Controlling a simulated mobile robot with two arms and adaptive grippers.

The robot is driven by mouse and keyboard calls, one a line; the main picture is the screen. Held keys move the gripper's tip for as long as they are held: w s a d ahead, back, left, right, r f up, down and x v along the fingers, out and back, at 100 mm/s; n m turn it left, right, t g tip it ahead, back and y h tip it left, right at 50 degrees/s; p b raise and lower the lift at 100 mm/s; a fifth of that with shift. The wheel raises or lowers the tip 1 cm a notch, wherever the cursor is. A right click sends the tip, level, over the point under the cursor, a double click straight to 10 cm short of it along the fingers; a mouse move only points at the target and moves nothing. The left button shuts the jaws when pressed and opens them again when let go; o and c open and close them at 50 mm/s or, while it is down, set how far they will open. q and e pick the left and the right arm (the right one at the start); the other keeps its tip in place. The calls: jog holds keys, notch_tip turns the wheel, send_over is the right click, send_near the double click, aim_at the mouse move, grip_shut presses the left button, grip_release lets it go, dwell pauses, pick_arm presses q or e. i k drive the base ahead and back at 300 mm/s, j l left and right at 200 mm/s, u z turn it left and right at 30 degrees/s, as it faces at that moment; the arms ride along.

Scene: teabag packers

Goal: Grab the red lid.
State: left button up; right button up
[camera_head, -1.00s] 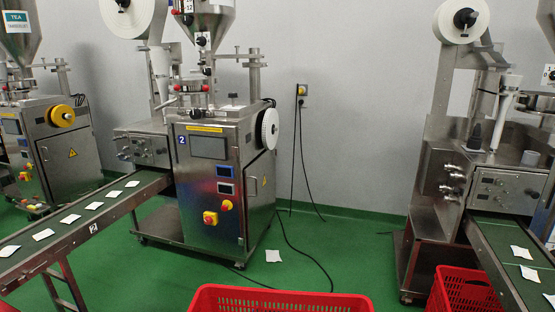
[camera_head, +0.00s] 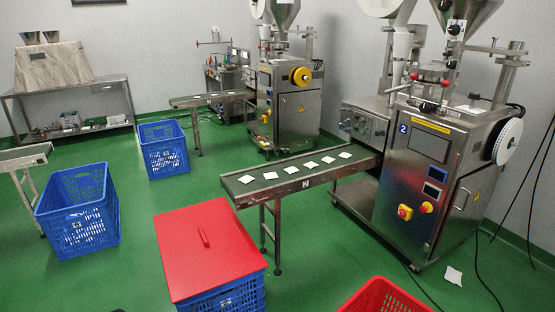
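The red lid (camera_head: 195,250) is a flat square panel with a small raised red handle (camera_head: 204,236) near its middle. It lies on top of a blue crate (camera_head: 232,297) at the lower middle of the head view. The lid covers the crate's opening, so the crate's contents are hidden. Neither of my grippers shows in the head view.
A conveyor (camera_head: 295,182) with several teabags ends just behind the lid. A red crate (camera_head: 388,297) stands to the right, cut by the lower edge. Open blue crates (camera_head: 80,212) (camera_head: 163,148) stand to the left. Machine 2 (camera_head: 430,170) stands at right. Green floor is clear between the crates.

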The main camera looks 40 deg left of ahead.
aim_at(204, 247)
jog(key=u, duration=2)
jog(key=i+j+u, duration=0.1)
jog(key=i+j, duration=0.35)
jog(key=i, duration=0.1)
